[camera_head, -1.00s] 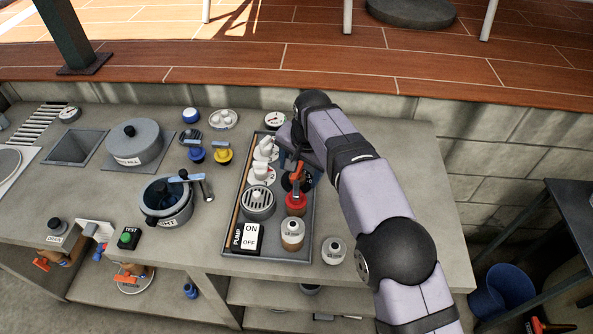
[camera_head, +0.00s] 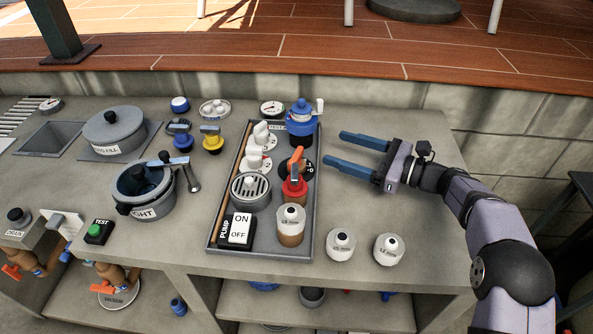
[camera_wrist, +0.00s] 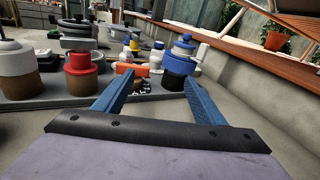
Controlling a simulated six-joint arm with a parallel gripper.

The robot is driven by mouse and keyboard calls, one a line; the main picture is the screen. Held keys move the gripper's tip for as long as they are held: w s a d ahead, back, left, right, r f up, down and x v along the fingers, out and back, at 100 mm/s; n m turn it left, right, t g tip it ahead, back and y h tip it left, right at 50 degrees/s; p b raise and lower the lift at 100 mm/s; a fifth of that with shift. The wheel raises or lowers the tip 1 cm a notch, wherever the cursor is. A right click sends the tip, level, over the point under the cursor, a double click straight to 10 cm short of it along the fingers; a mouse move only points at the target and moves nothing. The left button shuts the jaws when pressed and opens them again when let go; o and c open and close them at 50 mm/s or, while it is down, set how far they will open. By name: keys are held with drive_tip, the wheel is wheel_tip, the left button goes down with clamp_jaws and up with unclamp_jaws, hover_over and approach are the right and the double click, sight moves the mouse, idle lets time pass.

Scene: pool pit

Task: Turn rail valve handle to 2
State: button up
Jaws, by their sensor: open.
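In the head view, several turn handles stand in a grey tray (camera_head: 262,248). Two white handles (camera_head: 261,132) (camera_head: 254,159) sit on white dials. An orange handle (camera_head: 297,158) stands on a dark dial with pale marks, partly behind a red valve body (camera_head: 294,188) with a grey lever. I cannot tell for sure which one is the rail valve. My gripper (camera_head: 333,148) is open and empty, right of the tray, with its blue fingers pointing left toward it. In the wrist view, the orange handle (camera_wrist: 132,68) shows beyond the fingers.
A blue-topped canister (camera_head: 302,118) stands at the tray's back right corner, close to my fingers. Two white-topped jars (camera_head: 341,244) (camera_head: 388,249) stand right of the tray. A pump switch (camera_head: 237,231) sits front left in it. The counter around my gripper is clear.

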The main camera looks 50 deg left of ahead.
sight(299, 156)
drive_tip(key=s+g, duration=0.1)
drive_tip(key=s+f+g, duration=0.1)
drive_tip(key=s, duration=0.1)
drive_tip(key=s+a+f+n+g, duration=0.1)
drive_tip(key=shift+s+b, duration=0.35)
drive_tip(key=shift+s+r+h, duration=0.1)
drive_tip(key=shift+s+h, duration=0.1)
drive_tip(key=shift+h, duration=0.1)
drive_tip(key=shift+p+x, duration=0.7)
drive_tip(key=shift+x, duration=2.95)
drive_tip(key=c, duration=0.8)
